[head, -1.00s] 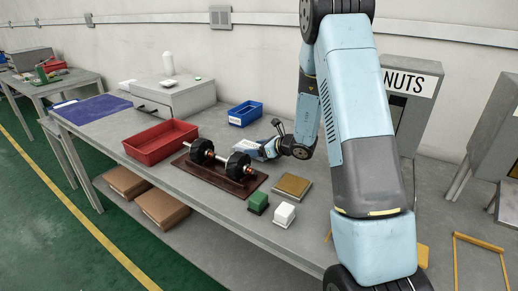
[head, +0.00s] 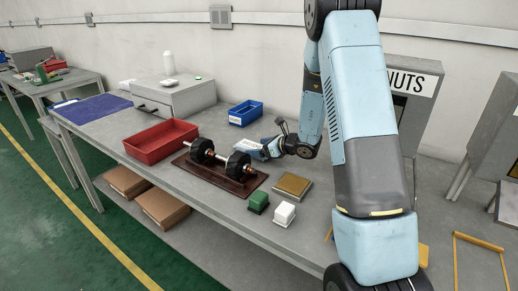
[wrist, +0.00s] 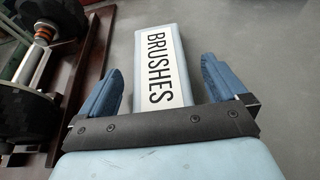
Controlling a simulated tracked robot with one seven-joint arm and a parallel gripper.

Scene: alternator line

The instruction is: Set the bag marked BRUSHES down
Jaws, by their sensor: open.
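The bag marked BRUSHES (wrist: 158,65) lies on the grey table in the wrist view, pale blue with a white label. In the head view the bag (head: 248,147) shows behind the brown board, partly hidden by my gripper. My gripper (wrist: 160,88) is open, with one blue finger on each side of the bag and a visible gap on both sides. It also shows in the head view (head: 270,148), low at the table. I cannot tell exactly how the near end of the bag sits under the gripper.
A brown board (head: 248,189) with a black-wheeled shaft (head: 220,160) stands close to the left of the gripper. A red tray (head: 160,141), blue bin (head: 246,113), green block (head: 258,202), white block (head: 285,214) and tan pad (head: 293,186) are nearby. Bare table lies right of the bag in the wrist view.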

